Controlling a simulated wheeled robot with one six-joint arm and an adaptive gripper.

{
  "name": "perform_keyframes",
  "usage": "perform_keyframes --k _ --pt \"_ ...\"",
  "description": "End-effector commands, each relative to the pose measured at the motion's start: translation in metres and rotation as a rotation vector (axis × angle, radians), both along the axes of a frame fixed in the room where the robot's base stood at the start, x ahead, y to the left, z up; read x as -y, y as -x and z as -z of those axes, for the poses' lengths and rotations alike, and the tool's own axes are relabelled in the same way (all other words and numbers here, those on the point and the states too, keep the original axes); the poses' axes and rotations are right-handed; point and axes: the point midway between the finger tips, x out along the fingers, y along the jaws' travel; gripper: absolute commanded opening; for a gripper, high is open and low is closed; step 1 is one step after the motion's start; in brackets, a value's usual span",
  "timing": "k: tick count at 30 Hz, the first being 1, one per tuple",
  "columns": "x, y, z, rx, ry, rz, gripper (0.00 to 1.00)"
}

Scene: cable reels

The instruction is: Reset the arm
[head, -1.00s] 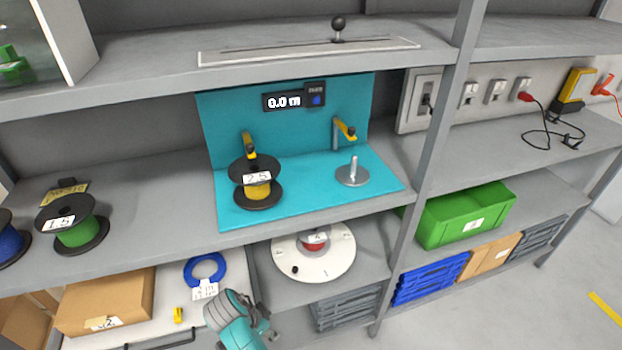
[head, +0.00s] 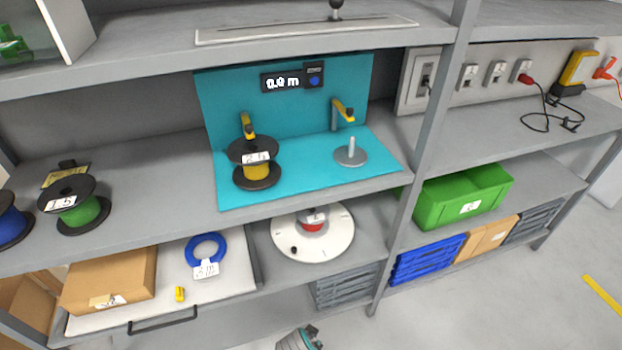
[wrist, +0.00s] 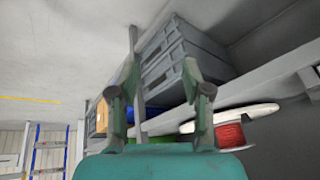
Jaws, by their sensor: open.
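My gripper (wrist: 163,108) shows in the wrist view with its two fingers spread apart and nothing between them. Behind the fingers in that view are grey crates (wrist: 178,55) and a reel with red cable (wrist: 232,134) on a white disc (wrist: 262,109). In the head view only a small part of my arm shows at the bottom edge, below the shelves; the fingertips cannot be made out there.
A yellow cable reel (head: 257,172) stands on the teal station (head: 300,187), beside an empty spindle (head: 351,155). The white disc (head: 290,245), a blue coil (head: 205,248), a cardboard box (head: 110,280) and a green bin (head: 463,200) sit lower. Open floor lies at right.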

Motion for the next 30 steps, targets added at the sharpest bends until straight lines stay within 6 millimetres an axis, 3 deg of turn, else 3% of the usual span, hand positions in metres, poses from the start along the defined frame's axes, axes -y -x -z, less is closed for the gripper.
perform_keyframes --k 1,6,14,23,30 --pt "0.016 0.013 0.008 0.011 -0.006 -0.024 0.49" --pt "0.052 0.049 0.018 0.079 -0.027 -0.125 0.49" --pt "0.099 0.111 0.010 0.204 -0.034 -0.259 0.49" --pt "0.139 0.184 -0.035 0.374 0.000 -0.376 0.49" --pt "0.161 0.240 -0.095 0.518 0.067 -0.438 0.49"
